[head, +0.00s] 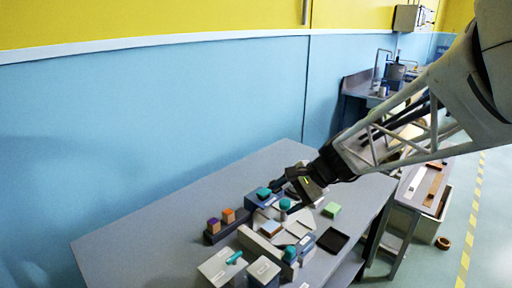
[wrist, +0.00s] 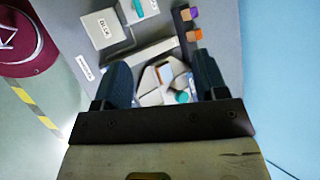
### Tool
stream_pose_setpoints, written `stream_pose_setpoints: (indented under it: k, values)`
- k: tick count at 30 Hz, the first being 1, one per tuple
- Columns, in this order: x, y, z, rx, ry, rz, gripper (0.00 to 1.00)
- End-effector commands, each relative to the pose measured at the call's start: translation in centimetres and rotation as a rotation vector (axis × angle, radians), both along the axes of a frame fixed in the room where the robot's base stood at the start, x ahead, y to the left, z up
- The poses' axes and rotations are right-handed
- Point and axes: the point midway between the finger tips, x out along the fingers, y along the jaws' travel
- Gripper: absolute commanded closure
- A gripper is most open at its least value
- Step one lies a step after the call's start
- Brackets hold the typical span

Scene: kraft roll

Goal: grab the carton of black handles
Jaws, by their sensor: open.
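I cannot make out a carton that clearly holds black handles. Two pale boxes with labels stand at the table's near edge: one with a teal piece on top (head: 217,268) and one beside it (head: 263,271). A pale box with a dark printed label also shows at the upper left of the wrist view (wrist: 100,28). My gripper (head: 283,197) is low over the middle of the cluttered table. In the wrist view my gripper (wrist: 160,65) is open, with a pale sectioned tray (wrist: 150,80) and a teal piece (wrist: 182,97) seen between its fingers; contact is unclear.
A dark rack (head: 222,234) with a purple and an orange cube stands left of the tray. A green block (head: 331,210) and a flat black square (head: 332,241) lie right. The table's left and back (head: 150,225) are clear. A side table (head: 408,190) stands right.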

Motion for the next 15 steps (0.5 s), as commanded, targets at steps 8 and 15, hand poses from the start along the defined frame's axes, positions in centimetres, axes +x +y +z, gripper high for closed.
stream_pose_setpoints:
  k: [8,15]
  values:
    - [8.0,0.9,-1.7,0.24,0.122,-0.199,0.34]
    - [15.0,0.7,-3.8,0.448,0.221,-0.375,0.34]
